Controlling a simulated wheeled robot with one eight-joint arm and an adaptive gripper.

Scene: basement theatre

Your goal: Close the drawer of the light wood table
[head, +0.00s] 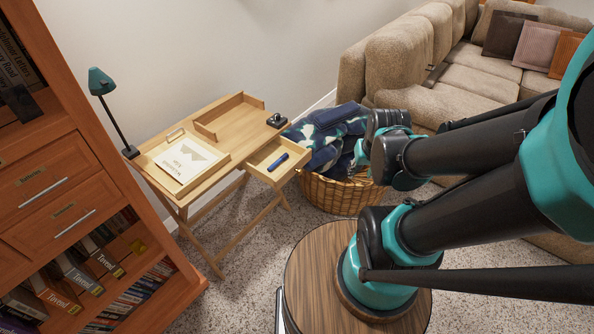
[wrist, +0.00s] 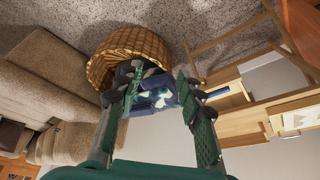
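The light wood table (head: 225,112) stands against the wall in the head view. Its small drawer (head: 264,155) is pulled out at the right part of the front, with a dark blue cylindrical item (head: 278,162) lying in it. In the wrist view the table (wrist: 262,118) appears at the right, turned over, with the open drawer (wrist: 232,99) near the right finger. My gripper (wrist: 158,78) is open, its two teal fingers apart with nothing held between them. It appears apart from the drawer.
A wicker basket (head: 342,197) with blue patterned cloth (head: 325,140) stands right of the drawer. A white book (head: 187,161) and a dark small object (head: 277,120) lie on the table. A teal lamp (head: 101,82), wooden bookcase (head: 55,185) and beige sofa (head: 400,60) surround it.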

